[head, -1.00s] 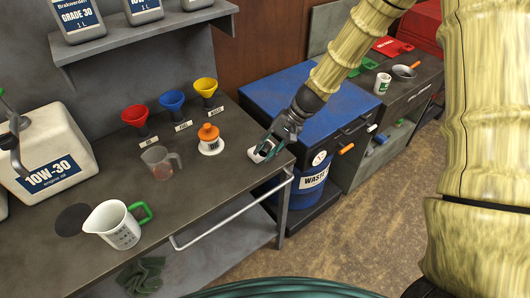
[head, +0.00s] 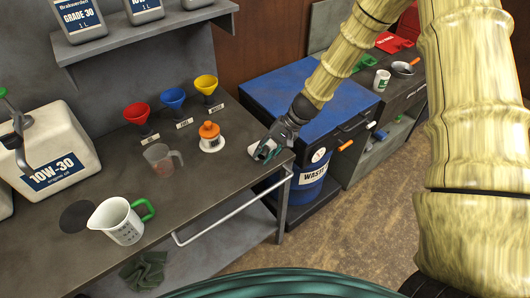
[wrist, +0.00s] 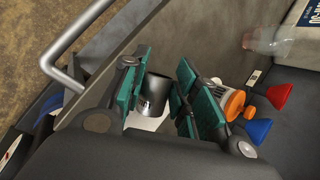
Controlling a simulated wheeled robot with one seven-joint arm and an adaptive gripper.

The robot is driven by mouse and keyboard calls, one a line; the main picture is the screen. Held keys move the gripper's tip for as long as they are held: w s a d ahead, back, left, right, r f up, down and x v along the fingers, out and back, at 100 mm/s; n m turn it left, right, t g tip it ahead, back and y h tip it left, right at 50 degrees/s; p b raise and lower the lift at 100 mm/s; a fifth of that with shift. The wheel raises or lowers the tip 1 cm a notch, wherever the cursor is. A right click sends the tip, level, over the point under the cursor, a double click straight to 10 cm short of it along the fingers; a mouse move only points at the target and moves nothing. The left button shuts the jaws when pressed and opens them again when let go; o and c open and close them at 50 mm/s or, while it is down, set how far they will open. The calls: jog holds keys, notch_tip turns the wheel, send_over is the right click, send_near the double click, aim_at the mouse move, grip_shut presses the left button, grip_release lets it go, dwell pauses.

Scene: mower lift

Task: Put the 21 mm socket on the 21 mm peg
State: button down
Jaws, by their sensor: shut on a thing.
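My gripper (head: 265,152) is at the right end of the grey bench, low over a small white piece (head: 254,147) on the bench top. In the wrist view its green-padded fingers are shut on a grey metallic cylinder (wrist: 153,95), which looks like the socket. The cylinder's size marking cannot be read. A white surface lies just below it, and I cannot tell whether the two touch. In the head view the fingers mostly hide the cylinder. I cannot make out a 21 mm peg in either view.
An orange-and-white container (head: 210,137) stands left of my gripper. Beyond it are red (head: 137,113), blue (head: 173,98) and yellow (head: 206,84) funnels. A clear jug (head: 161,159) and a white jug (head: 121,220) stand further left. A blue-topped cabinet (head: 300,85) is to the right.

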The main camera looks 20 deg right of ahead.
jog(key=shift+f, duration=0.25)
jog(key=c, duration=1.1)
grip_release()
jog(key=shift+r, duration=0.15)
jog(key=shift+r, duration=0.3)
jog(key=shift+w+d+r, duration=0.1)
jog(key=shift+d+r, duration=0.05)
jog(key=shift+d, duration=0.05)
jog(key=b+v, duration=0.2)
jog(key=v, duration=0.9)
jog(key=shift+r+b, duration=0.2)
jog(key=shift+b, duration=0.2)
jog(key=shift+d+f, duration=0.1)
